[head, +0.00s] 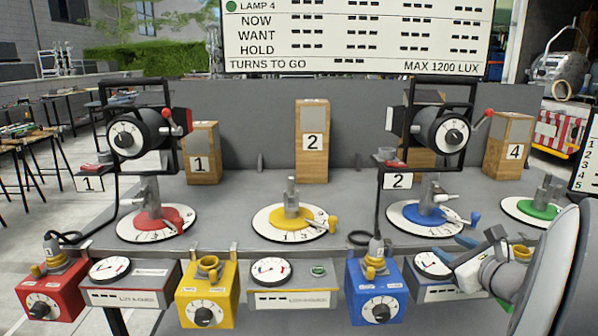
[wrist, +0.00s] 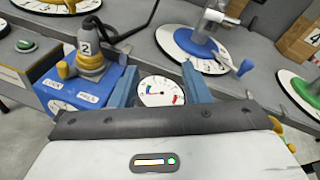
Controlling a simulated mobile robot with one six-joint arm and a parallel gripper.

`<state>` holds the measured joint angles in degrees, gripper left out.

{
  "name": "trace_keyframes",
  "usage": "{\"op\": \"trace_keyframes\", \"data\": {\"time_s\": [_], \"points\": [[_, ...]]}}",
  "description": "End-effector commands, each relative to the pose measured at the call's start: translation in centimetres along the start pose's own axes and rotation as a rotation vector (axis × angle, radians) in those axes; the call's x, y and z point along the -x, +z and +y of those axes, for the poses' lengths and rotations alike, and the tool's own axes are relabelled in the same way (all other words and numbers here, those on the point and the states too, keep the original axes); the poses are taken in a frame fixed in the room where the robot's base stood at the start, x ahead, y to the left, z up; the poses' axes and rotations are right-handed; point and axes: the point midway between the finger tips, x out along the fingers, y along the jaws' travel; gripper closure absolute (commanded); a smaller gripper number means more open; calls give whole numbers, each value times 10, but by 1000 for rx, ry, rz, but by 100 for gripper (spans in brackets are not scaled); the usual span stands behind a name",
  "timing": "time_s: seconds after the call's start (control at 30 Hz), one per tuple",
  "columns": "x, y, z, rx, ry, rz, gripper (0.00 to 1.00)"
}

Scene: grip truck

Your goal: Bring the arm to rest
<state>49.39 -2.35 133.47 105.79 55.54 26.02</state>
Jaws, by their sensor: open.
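My gripper (wrist: 162,88) is open and empty in the wrist view, with its two blue fingers apart. A round white gauge (wrist: 161,91) shows between them; I cannot tell how far beyond the fingers it is. In the head view my gripper (head: 462,252) is at the lower right, in front of the blue dial (head: 430,215) and beside a gauge box (head: 432,265). The blue box (head: 378,293) with plug 2 stands to its left. My arm covers part of the bench's right end.
Two lamps (head: 138,132) (head: 440,130) stand on the red and blue dials. Numbered wooden blocks (head: 313,130) stand behind. Red (head: 52,292) and yellow (head: 207,295) boxes line the front edge. A green dial (head: 535,210) is at the right. A sign board (head: 355,40) is above.

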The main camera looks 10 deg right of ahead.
Motion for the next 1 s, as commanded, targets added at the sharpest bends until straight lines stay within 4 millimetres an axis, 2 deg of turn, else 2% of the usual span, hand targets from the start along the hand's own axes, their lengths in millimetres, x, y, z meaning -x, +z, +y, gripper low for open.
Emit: {"op": "trace_keyframes", "data": {"time_s": [0.03, 0.13, 0.23, 0.3, 0.4, 0.5, 0.6, 0.73, 0.9, 1.0], "points": [[-2, 22, 19, 72, 78, 5, 57], [-2, 51, 68, 258, 262, 19, 57], [10, 78, 122, 499, 479, 23, 57], [25, 91, 155, 679, 626, 18, 57], [51, 104, 191, 944, 824, -1, 57], [80, 114, 215, 1219, 1006, -34, 57], [110, 122, 225, 1504, 1171, -77, 57], [140, 132, 223, 1854, 1341, -136, 57], [159, 141, 210, 2182, 1468, -190, 57], [163, 143, 206, 2279, 1503, -205, 57]]}}
